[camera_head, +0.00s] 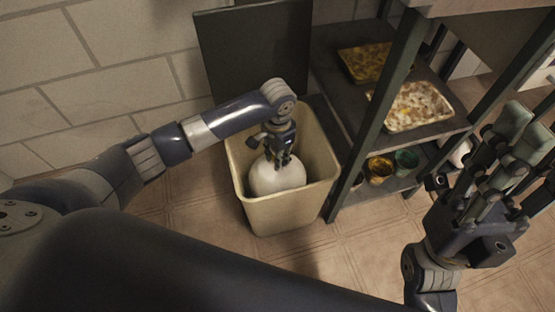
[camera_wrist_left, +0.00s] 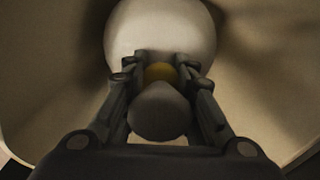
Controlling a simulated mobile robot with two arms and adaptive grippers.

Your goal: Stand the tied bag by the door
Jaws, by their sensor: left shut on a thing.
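The tied bag (camera_head: 277,176) is white and rounded and sits down inside an open cream bin (camera_head: 290,214). In the left wrist view the bag (camera_wrist_left: 160,32) shows with a yellow tie (camera_wrist_left: 160,72) and a grey gathered top (camera_wrist_left: 159,112). My left gripper (camera_head: 280,158) reaches down into the bin and is shut on the bag's gathered neck. My right gripper (camera_head: 522,135) is at the right, in front of the rack and away from the bag; I cannot tell how far its fingers are apart. No door is clearly in view.
A dark rack (camera_head: 362,150) stands close to the bin's right side, with filled trays (camera_head: 412,105) on its shelf and small pots (camera_head: 379,168) below. A dark upright panel (camera_head: 255,50) is behind the bin. The tiled floor (camera_head: 215,238) in front is clear.

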